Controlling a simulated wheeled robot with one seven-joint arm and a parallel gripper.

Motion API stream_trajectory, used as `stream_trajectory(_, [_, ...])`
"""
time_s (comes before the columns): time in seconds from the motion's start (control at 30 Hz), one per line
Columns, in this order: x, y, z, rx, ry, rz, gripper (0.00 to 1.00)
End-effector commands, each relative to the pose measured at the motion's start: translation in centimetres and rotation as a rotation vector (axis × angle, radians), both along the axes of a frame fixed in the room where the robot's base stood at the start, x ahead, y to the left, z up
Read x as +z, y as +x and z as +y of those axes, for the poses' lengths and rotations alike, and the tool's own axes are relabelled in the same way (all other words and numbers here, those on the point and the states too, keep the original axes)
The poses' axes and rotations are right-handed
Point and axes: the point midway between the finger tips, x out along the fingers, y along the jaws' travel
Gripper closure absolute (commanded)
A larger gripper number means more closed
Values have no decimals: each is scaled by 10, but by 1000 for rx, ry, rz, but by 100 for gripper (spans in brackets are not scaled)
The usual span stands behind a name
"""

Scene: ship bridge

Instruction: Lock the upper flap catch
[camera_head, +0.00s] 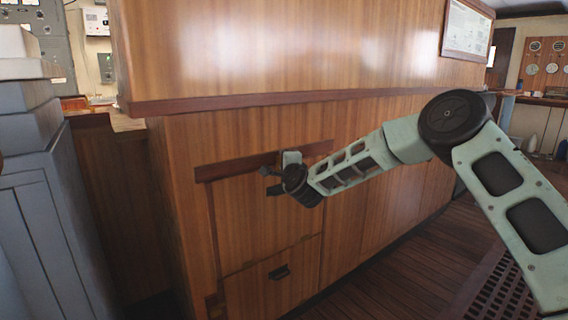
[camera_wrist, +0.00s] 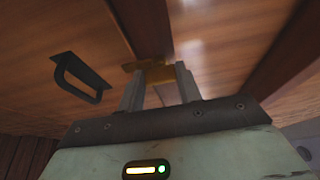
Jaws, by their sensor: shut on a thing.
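The upper flap (camera_head: 262,222) is a wooden panel low in the cabinet front and looks closed in the head view. A small brass-coloured catch (camera_wrist: 156,71) sits at the flap's edge in the wrist view. My gripper (camera_wrist: 158,84) is shut on the catch, one pale finger on each side of it. In the head view my gripper (camera_head: 268,180) is at the top of the flap, below the dark trim, and the catch is hidden there. The fingers cover part of the catch, so its exact turn cannot be told.
A black pull handle (camera_wrist: 80,78) stands out left of my fingers in the wrist view. A grey console (camera_head: 30,180) stands at the left. The wooden floor (camera_head: 400,270) at the right is clear.

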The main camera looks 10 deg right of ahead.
Motion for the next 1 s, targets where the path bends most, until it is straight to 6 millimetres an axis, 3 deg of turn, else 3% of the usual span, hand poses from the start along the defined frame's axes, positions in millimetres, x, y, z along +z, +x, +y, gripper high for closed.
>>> stream_trajectory(0.13, [-1,0,-1,-3,1,2,88])
stream_trajectory(0.17, [-1,0,-1,-2,1,2,60])
stream_trajectory(0.23, [-1,0,-1,-2,1,2,44])
stream_trajectory(0.67, [0,-9,0,1,-1,1,44])
stream_trajectory(1.0, [1,-74,-2,2,-2,1,44])
